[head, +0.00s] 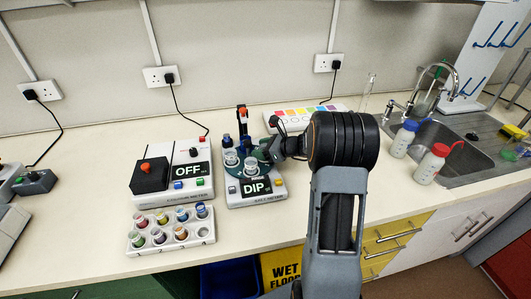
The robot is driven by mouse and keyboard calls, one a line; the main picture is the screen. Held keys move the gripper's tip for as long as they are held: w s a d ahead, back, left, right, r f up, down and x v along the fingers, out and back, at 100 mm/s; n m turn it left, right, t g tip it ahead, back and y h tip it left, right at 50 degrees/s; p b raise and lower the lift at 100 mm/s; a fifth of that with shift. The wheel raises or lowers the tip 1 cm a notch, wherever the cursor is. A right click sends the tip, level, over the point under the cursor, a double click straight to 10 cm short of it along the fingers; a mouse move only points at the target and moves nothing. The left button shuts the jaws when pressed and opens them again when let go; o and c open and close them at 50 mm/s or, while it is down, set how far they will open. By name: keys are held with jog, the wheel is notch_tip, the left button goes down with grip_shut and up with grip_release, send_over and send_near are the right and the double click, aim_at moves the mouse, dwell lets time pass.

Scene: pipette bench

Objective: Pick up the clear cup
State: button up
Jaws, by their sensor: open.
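Clear cups stand on the round teal platform of the meter labelled DIP (238,192). One clear cup (231,158) is at the left, and another clear cup (251,165) is just right of it and slightly nearer. My gripper (266,150) is at the right side of this platform, reaching in from the right, close to the right cup. It is open. The fingers are small and dark here, and I cannot tell whether they touch or surround the cup. My arm covers the bench to the right of the meter.
A meter labelled OFF (172,170) stands left of the DIP meter. A white rack (203,232) of coloured vials is in front of it. A colour chart (308,112) lies behind my gripper. Two wash bottles (431,164) stand by the sink (468,150). Bare bench (80,220) shows at the left.

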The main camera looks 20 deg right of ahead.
jog(key=c, duration=0.7)
jog(key=shift+r, duration=0.1)
